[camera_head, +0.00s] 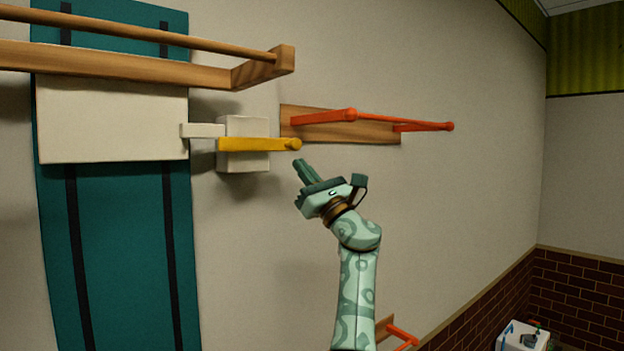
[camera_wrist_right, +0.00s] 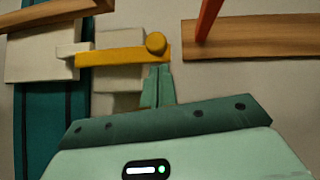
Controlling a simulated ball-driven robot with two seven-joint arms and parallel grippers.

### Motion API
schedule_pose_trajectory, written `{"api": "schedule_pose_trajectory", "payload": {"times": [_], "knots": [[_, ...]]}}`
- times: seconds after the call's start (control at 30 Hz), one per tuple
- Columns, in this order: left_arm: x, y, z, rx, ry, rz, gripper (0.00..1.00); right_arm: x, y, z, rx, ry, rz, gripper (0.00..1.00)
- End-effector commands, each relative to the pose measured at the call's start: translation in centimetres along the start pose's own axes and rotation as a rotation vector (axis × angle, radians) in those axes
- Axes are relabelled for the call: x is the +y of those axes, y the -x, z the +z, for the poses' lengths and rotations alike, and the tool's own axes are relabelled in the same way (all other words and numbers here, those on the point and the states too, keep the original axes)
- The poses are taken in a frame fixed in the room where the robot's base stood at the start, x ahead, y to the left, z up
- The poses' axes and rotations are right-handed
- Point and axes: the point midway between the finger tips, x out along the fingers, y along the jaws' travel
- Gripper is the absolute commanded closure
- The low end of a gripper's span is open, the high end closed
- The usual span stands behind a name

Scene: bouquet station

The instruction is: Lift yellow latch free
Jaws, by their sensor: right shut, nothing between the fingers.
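The yellow latch (camera_head: 250,144) is a level bar with a round knob at its right end, in front of a cream block (camera_head: 243,163) on the wall. A short white bar (camera_head: 203,130) lies at its left end, beside a cream panel (camera_head: 112,120). In the wrist view the latch (camera_wrist_right: 115,57) crosses the upper left. My right gripper (camera_head: 299,163) is shut and empty, just below and right of the knob; its fingers (camera_wrist_right: 158,70) show just under the knob in the wrist view. I cannot tell whether they touch. My left gripper is not in view.
A wooden rail shelf (camera_head: 140,69) juts across the upper left. An orange rail on a wooden board (camera_head: 340,128) is right of the latch, close to my gripper. A teal striped panel (camera_head: 115,240) hangs behind. The wall below the latch is clear.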

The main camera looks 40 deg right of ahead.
Motion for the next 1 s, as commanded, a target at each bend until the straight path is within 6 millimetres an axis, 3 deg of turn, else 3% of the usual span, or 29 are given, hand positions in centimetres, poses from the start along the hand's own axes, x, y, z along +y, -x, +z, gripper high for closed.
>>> {"api": "schedule_pose_trajectory", "payload": {"times": [0.13,0.57,1.0], "knots": [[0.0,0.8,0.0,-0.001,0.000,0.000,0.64,0.0,-0.8,0.8,0.000,-0.001,-0.001,1.00],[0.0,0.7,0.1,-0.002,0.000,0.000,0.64,-0.1,-0.8,0.8,0.001,0.002,0.001,1.00],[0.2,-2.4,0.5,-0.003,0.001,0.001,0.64,-1.2,-1.6,1.9,0.006,0.148,0.124,1.00]]}}
